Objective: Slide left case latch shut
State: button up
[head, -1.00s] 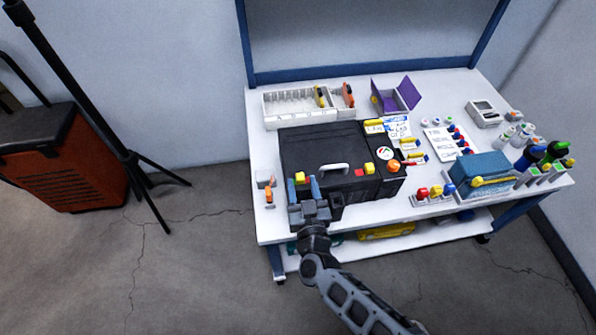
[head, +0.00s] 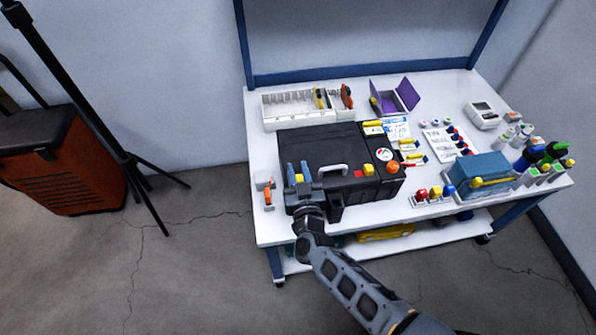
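The black case (head: 315,150) lies closed on the white bench with its white handle toward me. The left latch's yellow knob (head: 299,178) is at the case's front left. My gripper (head: 298,167) is over that corner, its two blue fingers on either side of the knob. A narrow gap shows between the fingers. I cannot tell whether they touch the knob. No red patch shows beside the left knob; the fingers cover part of that area. The right latch's yellow knob (head: 368,169) has a red patch (head: 358,173) to its left.
An orange-handled tool (head: 268,197) lies left of the case on the bench (head: 262,222). A white divided tray (head: 290,108) stands behind the case. A blue box (head: 476,171) and several bottles are at the right. A dark stand is at the far left.

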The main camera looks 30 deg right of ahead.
grip_shut()
jog(key=shift+d, duration=0.1)
jog(key=shift+s+d, duration=0.35)
jog(key=shift+d, duration=0.45)
jog(key=o, duration=0.5)
grip_release()
jog(key=shift+d, duration=0.1)
jog(key=shift+o, duration=0.2)
